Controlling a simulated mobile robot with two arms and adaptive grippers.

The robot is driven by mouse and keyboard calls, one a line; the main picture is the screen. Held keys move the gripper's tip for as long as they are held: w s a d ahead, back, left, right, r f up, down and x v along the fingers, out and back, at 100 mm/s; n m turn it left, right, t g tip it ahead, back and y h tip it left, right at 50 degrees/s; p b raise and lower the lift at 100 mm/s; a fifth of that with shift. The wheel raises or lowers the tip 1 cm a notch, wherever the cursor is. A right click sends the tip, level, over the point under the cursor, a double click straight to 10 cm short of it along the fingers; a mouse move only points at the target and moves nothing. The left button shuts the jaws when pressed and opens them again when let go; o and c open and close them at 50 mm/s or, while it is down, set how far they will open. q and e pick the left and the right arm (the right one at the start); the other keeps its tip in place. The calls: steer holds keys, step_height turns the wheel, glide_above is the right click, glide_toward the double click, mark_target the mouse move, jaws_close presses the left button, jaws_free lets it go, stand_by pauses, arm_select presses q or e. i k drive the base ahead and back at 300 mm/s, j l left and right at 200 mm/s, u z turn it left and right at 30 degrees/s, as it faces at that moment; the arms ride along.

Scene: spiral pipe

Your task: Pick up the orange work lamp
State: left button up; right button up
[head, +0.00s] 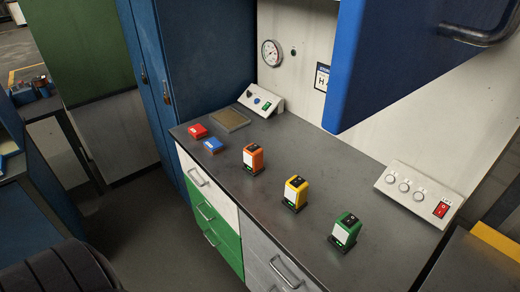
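The orange work lamp (257,159) stands upright on the dark countertop (318,165), left of the middle of the counter. It is a small block with an orange body, a pale front face and a dark top, on a dark base. A similar yellow lamp (299,190) and a green lamp (349,229) stand apart from it, in a row toward the lower right. Nothing covers the orange lamp. Neither of my grippers is in view.
A control box (261,101) and a switch panel (417,193) sit along the back. A blue wall cabinet (385,60) overhangs the counter. A tall blue locker (210,60) stands at left.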

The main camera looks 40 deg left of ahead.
mark_target(252, 164)
steer(key=j+z, duration=0.25)
steer(key=j, duration=0.3)
steer(key=j+z, duration=0.2)
steer(key=j, duration=0.35)
steer(key=k+j+z, duration=0.1)
steer(key=j+z, duration=0.15)
steer(key=j, duration=0.25)
steer(key=k+j+z, duration=0.1)
steer(key=j+z, duration=0.15)
steer(key=j, duration=0.3)
